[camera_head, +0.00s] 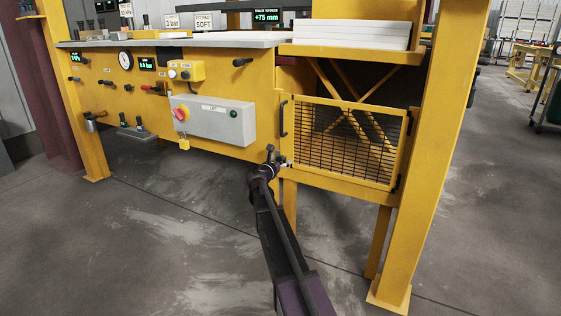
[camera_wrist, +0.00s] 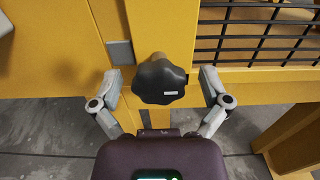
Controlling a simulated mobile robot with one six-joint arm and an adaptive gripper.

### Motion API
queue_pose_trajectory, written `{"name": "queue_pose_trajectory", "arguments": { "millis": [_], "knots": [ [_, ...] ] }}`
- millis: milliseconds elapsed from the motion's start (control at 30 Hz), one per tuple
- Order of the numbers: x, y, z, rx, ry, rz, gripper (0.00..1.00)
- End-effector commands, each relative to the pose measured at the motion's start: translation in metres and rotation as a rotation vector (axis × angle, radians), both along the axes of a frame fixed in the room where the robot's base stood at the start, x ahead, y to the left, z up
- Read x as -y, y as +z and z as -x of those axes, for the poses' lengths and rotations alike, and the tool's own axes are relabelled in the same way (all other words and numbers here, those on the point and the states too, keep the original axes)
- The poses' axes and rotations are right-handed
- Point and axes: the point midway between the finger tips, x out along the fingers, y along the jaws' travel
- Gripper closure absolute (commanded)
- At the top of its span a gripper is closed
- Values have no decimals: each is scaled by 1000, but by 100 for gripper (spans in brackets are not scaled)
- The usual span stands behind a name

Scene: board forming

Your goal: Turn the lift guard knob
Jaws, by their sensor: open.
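The lift guard knob (camera_wrist: 161,82) is black, lobed and rounded, with a small white label, on a short stem from the yellow frame in the wrist view. My gripper (camera_wrist: 160,78) is open, with one finger on each side of the knob and a visible gap to it on both sides. In the head view my gripper (camera_head: 273,162) is at the lower left corner of the mesh lift guard (camera_head: 340,184), and the knob is mostly hidden behind it there. The guard is a yellow-framed mesh panel with a black handle (camera_head: 283,118) at its left.
A yellow post (camera_head: 432,150) stands at the right. White boards (camera_head: 350,34) lie stacked above. The floor in front is clear.

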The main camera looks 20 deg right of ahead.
Motion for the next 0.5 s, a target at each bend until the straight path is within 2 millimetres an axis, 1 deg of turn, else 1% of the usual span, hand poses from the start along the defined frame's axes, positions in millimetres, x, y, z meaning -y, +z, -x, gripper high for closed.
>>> {"name": "queue_pose_trajectory", "arguments": {
  "millis": [33, 67, 100, 167, 200, 267, 300, 333, 400, 500],
  "knots": [
    [0, 0, 0, 0, 0, 0, 4],
    [0, 0, 0, 0, 0, 0, 13],
    [0, 0, 0, 0, 0, 0, 24],
    [0, 0, 0, 0, 0, 0, 42],
    [0, 0, 0, 0, 0, 0, 54],
    [0, 0, 0, 0, -1, 0, 72],
    [0, 0, 0, 0, -1, 0, 84],
    [0, 0, 0, 0, -1, 0, 86],
    [-2, 0, 0, 0, -2, 0, 86],
    [0, 0, 0, 2, -2, -1, 86]
  ]
}}
